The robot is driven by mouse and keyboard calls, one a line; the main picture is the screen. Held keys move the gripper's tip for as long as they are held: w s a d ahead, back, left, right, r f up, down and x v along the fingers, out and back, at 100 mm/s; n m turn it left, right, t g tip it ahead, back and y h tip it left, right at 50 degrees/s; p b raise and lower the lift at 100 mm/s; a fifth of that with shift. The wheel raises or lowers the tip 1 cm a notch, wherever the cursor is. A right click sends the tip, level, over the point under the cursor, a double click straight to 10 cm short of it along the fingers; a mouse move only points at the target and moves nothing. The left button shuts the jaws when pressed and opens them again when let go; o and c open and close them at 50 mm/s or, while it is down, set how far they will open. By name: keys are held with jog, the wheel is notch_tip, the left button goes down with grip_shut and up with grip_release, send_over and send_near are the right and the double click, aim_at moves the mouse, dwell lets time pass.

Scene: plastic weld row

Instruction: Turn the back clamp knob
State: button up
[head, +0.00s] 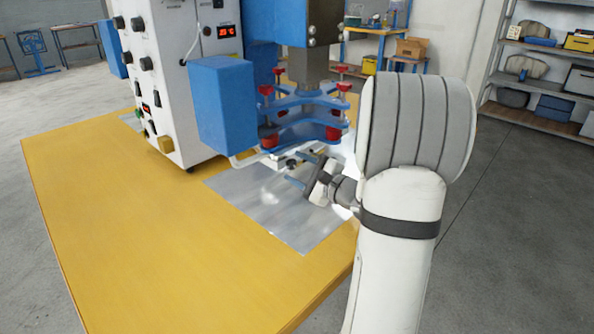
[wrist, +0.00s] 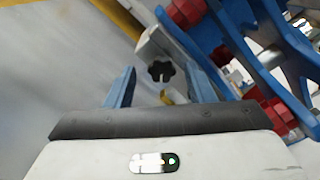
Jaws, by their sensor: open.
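A black star-shaped clamp knob (wrist: 161,71) sits on a pale metal block (wrist: 152,48) in the wrist view. In the head view a small dark knob (head: 291,163) shows on the pale fixture beneath the blue press plates (head: 300,108). I cannot tell from these views whether it is the back one. My gripper (head: 296,170) is open, with its blue fingers pointing at the fixture. In the wrist view the knob appears between the two fingertips, a little beyond them. Contact cannot be made out. A small brass-coloured part (wrist: 166,97) shows below the knob.
Blue plates with red knobs (wrist: 186,12) stand close on the right in the wrist view. A blue box (head: 222,105) and a white control cabinet (head: 165,80) stand left of the press. The yellow table (head: 130,240) and its metal sheet (head: 285,220) are clear in front.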

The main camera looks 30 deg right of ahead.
jog(key=shift+s+d, duration=0.1)
jog(key=shift+s, duration=0.05)
jog(key=p+v, duration=0.1)
jog(key=v, duration=0.6)
jog(key=shift+s, duration=0.25)
jog(key=shift+r, duration=0.1)
